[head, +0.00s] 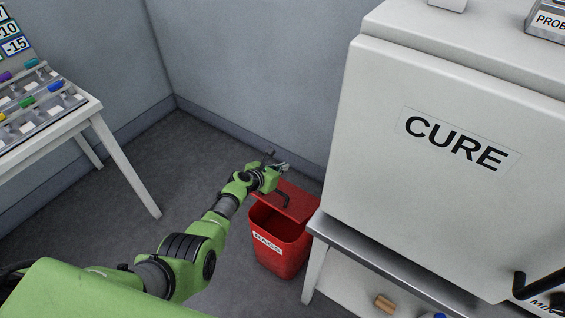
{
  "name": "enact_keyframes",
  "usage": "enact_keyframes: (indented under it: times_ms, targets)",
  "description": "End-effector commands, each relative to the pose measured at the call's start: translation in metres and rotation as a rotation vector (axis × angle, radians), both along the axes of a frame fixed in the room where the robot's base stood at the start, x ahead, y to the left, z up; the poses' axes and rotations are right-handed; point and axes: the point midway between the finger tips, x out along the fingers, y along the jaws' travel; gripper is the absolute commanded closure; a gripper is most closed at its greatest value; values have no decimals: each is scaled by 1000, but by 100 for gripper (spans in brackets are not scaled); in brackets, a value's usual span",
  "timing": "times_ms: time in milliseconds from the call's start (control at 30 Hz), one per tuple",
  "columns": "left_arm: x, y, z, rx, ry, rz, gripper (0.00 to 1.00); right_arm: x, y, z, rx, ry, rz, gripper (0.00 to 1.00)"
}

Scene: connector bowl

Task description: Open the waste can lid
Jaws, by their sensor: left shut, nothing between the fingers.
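The red waste can (285,258) stands on the floor against the right side, beside the bench, with a label reading "RAGS" on its front. Its red lid (298,203) is tilted up toward the back, and the dark inside of the can shows below it. A black handle sits on the lid. My left gripper (279,164) is above and behind the can, at the raised lid's upper left edge. It is shut and empty. Whether it touches the lid is not clear. My right gripper is not in view.
A large white cabinet marked "CURE" (455,143) stands on a metal-edged bench (375,262) right of the can. A white table (85,108) with colored connectors is at the left. Walls close off the back corner. The grey floor between is clear.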

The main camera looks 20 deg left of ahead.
Motion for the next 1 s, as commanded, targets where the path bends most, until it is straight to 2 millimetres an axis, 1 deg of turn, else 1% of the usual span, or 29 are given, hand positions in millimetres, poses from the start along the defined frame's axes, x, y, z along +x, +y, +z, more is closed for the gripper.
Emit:
enact_keyframes:
  times_ms: [33,133,233,333,500,567,667,900,1000]
  targets:
    - [-1,0,2,2,8,1,100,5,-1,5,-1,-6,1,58]
    - [-1,0,-2,3,8,0,100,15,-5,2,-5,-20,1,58]
    - [-1,0,-2,3,8,0,100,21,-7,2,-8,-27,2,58]
    - [-1,0,-2,3,8,0,100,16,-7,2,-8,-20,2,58]
    - [-1,0,-1,3,8,0,100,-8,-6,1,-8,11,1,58]
    - [-1,0,-1,2,7,0,100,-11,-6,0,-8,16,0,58]
    - [-1,0,-1,2,7,0,100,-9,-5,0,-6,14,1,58]
    - [0,0,-1,2,7,0,100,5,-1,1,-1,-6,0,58]
    - [-1,0,-1,2,7,0,100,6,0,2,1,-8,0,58]
